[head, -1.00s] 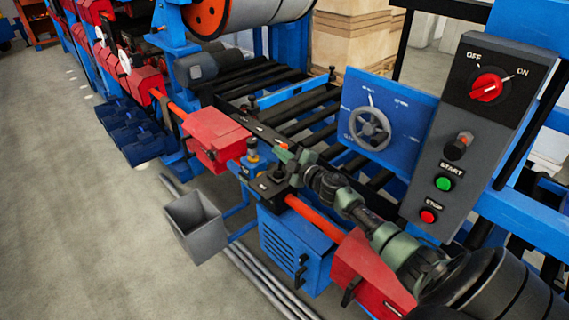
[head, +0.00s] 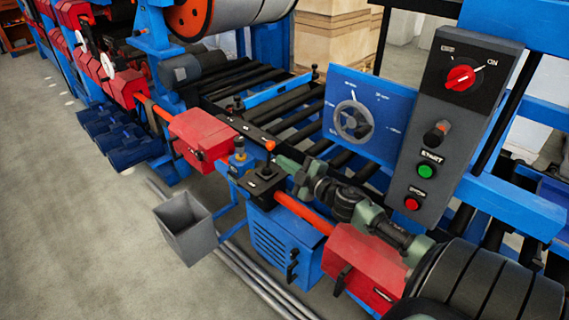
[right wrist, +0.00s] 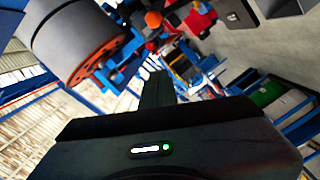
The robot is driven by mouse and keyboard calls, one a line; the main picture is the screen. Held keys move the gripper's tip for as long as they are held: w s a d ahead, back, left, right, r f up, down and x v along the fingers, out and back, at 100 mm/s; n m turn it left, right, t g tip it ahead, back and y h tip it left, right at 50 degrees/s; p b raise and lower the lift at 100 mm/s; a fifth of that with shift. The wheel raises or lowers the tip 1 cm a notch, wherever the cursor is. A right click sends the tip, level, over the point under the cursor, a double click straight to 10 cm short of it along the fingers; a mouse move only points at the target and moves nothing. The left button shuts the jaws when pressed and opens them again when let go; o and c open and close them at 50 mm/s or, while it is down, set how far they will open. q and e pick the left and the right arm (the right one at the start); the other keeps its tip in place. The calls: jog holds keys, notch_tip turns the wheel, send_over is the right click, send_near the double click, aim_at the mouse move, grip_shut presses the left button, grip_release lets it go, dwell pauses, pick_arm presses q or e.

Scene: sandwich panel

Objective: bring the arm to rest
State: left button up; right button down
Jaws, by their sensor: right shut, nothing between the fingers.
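My right arm comes in from the lower right of the head view, with dark and green links. Its gripper (head: 283,163) is at the far end, small and partly dark against the machine's rollers. It is shut and empty, and appears in front of the machine's front rail. In the right wrist view the dark gripper body (right wrist: 160,140) fills the bottom, with a narrow dark finger (right wrist: 158,92) rising from it. Nothing is held there. My left gripper is not in view.
A grey control panel (head: 443,165) with a red switch (head: 460,78), and a blue plate with a handwheel (head: 353,121), stand close behind the arm. Red boxes (head: 202,138) line the machine's front. Open floor lies left.

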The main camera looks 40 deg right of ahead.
jog(key=shift+w+d, duration=0.1)
dwell(0.4)
jog(key=s+a+f+m+g+h, duration=0.4)
jog(key=s+a+f+m+g, duration=0.45)
jog(key=s+a+f, duration=0.55)
jog(key=s+a+m+g+y, duration=0.1)
jog(key=s+a+g+y, duration=0.4)
jog(key=s+a, duration=1)
jog(key=s+d+f+g+b, duration=0.1)
jog(key=s+f, duration=0.1)
jog(key=f, duration=1.1)
jog(key=s+d+f+g, duration=0.1)
jog(key=f, duration=1.3)
jog(key=s+d+f+h, duration=0.1)
jog(key=s+d+f, duration=0.2)
jog(key=s+f, duration=1.3)
jog(key=shift+s+f+g+b, duration=0.4)
jog(key=shift+s+g, duration=0.05)
jog(key=shift+s, duration=0.1)
